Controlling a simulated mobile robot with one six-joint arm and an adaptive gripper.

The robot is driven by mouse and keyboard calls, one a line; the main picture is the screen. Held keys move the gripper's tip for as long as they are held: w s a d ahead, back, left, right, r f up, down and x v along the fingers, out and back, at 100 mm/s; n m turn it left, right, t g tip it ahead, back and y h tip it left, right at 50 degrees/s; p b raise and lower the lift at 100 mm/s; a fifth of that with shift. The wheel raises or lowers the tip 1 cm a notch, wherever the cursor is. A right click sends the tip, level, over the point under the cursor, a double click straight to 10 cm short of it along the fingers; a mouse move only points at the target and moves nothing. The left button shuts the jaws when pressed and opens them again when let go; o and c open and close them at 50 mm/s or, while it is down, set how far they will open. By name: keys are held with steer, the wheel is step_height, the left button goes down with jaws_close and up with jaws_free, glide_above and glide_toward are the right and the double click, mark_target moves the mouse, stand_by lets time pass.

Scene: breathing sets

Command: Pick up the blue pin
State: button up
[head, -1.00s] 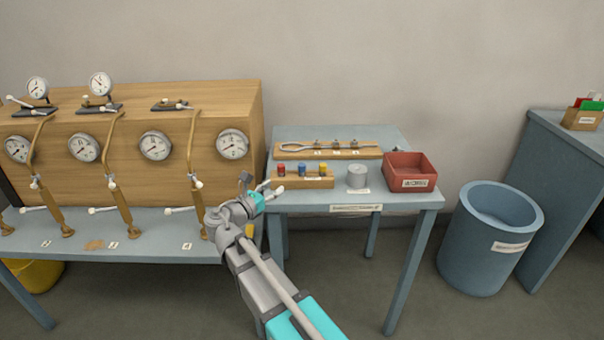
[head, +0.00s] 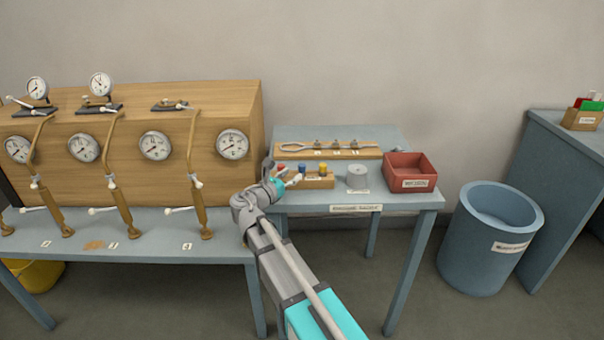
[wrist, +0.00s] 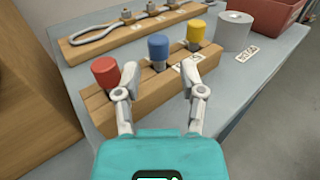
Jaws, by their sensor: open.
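The blue pin (wrist: 158,47) stands upright in the middle of a wooden block (wrist: 135,88), between a red pin (wrist: 105,72) and a yellow pin (wrist: 196,32). In the head view the blue pin (head: 302,169) shows just beyond my gripper (head: 283,172). In the wrist view my gripper (wrist: 160,88) is open and empty. Its left fingertip is close by the red pin, and its right fingertip is at the near side of the block. The blue pin appears beyond the gap between the fingertips; I cannot tell the exact distance.
A wooden rack with a ring-ended tool (head: 330,153) lies behind the block on the small table (head: 335,201). A grey cylinder (head: 357,179) and a red bin (head: 411,180) stand to the right. The wooden gauge cabinet (head: 225,115) stands close on the left.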

mark_target(299, 168)
steer(key=shift+w, duration=0.1)
steer(key=shift+x, duration=2.5)
steer(key=shift+a, duration=0.1)
jaws_close()
